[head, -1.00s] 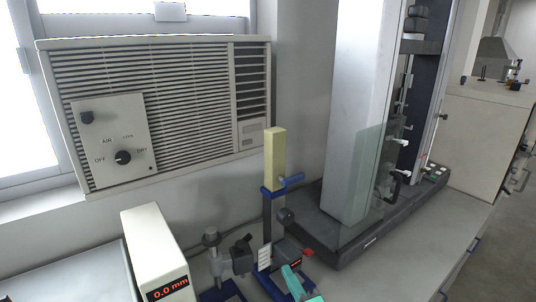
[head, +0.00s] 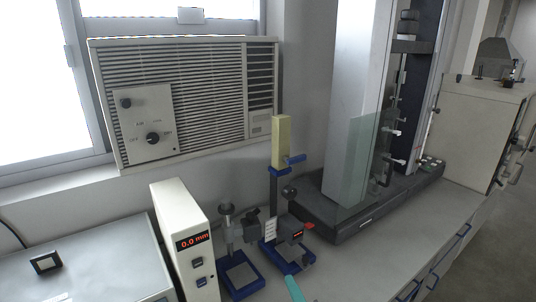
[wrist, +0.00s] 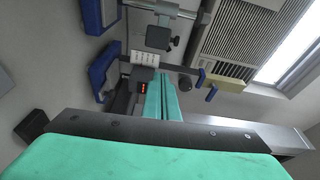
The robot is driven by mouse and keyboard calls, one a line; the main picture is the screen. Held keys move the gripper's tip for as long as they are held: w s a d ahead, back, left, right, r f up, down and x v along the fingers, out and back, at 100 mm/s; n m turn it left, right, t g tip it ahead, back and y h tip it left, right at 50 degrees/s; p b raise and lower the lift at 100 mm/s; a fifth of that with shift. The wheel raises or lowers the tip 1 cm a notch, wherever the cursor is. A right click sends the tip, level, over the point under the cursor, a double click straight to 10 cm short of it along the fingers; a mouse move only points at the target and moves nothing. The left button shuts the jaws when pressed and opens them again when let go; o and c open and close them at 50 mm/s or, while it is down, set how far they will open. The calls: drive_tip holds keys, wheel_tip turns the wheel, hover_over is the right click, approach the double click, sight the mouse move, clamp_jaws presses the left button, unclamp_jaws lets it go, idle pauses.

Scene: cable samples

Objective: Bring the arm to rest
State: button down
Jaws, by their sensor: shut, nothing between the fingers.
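My gripper (head: 294,288) shows in the head view only as a teal tip at the bottom edge, in front of the blue-based instruments. In the wrist view, the two teal fingers of my gripper (wrist: 162,97) lie side by side, shut with nothing between them. Behind them in that view is a small device with a red display (wrist: 143,87). I cannot tell the distance between the fingertips and the device. The rest of my arm is out of the head view.
A white box reading 0.0 mm (head: 187,240) and two blue-based stands (head: 240,276) (head: 275,190) stand on the bench. A tall testing machine (head: 350,130) is at right, an air conditioner (head: 200,95) at the window. The front right bench top (head: 400,240) is clear.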

drive_tip(key=s+a+f+n+g+h, duration=0.1)
drive_tip(key=s+f+n+h, duration=0.15)
drive_tip(key=s+f, duration=0.65)
drive_tip(key=s+a+f+n+g+h, duration=0.1)
drive_tip(key=s+f+h, duration=0.2)
drive_tip(key=s+f, duration=0.65)
drive_tip(key=s+a+r+n, duration=0.1)
drive_tip(key=s+r+n, duration=0.2)
drive_tip(key=s, duration=0.5)
drive_tip(key=s+a+r+n, duration=0.2)
drive_tip(key=s+n, duration=0.2)
drive_tip(key=s, duration=0.4)
drive_tip(key=s+a+r+n, duration=0.2)
drive_tip(key=s+r+n, duration=0.1)
drive_tip(key=s, duration=0.5)
drive_tip(key=shift+r, duration=0.35)
